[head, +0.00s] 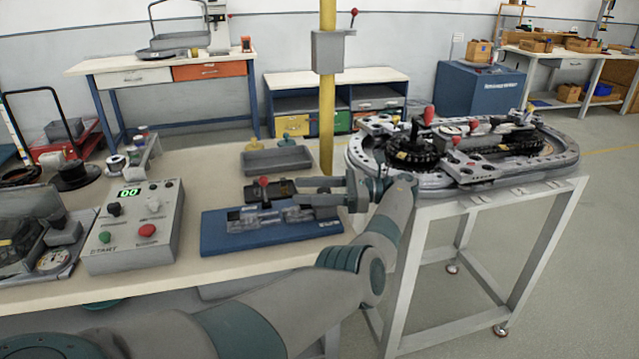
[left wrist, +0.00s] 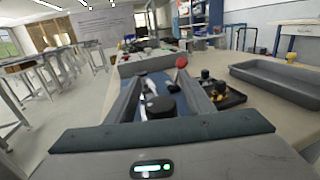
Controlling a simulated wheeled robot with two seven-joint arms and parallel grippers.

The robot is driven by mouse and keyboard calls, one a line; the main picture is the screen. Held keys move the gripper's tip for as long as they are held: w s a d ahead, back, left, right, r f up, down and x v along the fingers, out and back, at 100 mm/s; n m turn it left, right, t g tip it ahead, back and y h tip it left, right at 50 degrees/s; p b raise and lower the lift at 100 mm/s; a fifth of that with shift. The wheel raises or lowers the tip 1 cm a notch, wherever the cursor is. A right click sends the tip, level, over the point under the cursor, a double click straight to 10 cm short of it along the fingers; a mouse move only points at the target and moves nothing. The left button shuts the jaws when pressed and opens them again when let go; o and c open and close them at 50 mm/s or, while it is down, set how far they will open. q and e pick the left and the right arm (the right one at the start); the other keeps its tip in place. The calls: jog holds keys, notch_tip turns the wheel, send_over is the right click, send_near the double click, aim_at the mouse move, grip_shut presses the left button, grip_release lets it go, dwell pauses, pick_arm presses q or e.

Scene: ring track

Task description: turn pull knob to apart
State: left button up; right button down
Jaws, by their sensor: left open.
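A blue fixture plate (head: 225,236) lies on the near bench with a grey metal mechanism (head: 262,217) on it. A lever with a red ball (head: 263,181) stands at the back of it; a red ball (left wrist: 181,62) also shows in the left wrist view. My left gripper (head: 297,193) reaches in from the right over the fixture, fingers pointing left, open. In the left wrist view a round black knob (left wrist: 159,106) shows between the fingers; I cannot tell whether they touch it. No label shows which part is the pull knob. My right gripper is not in view.
A grey control box (head: 135,245) with knobs and a 00 display stands left of the fixture. A grey tray (head: 277,161) and a yellow post (head: 327,110) are behind. A ring track (head: 465,150) stands on a frame table at right.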

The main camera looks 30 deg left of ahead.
pick_arm(q)
jog(key=shift+r, duration=0.55)
notch_tip(320, 180, up, 2)
jog(key=shift+r+p, duration=0.15)
jog(key=shift+p, duration=0.15)
jog(key=shift+d+r, duration=0.8)
jog(key=shift+d, duration=0.3)
jog(key=d+r+b, duration=0.3)
jog(key=d+r, duration=0.2)
jog(key=d, duration=0.4)
jog(key=shift+w+d+r, duration=0.2)
jog(key=shift+w+r, duration=0.1)
jog(key=shift+r, duration=0.1)
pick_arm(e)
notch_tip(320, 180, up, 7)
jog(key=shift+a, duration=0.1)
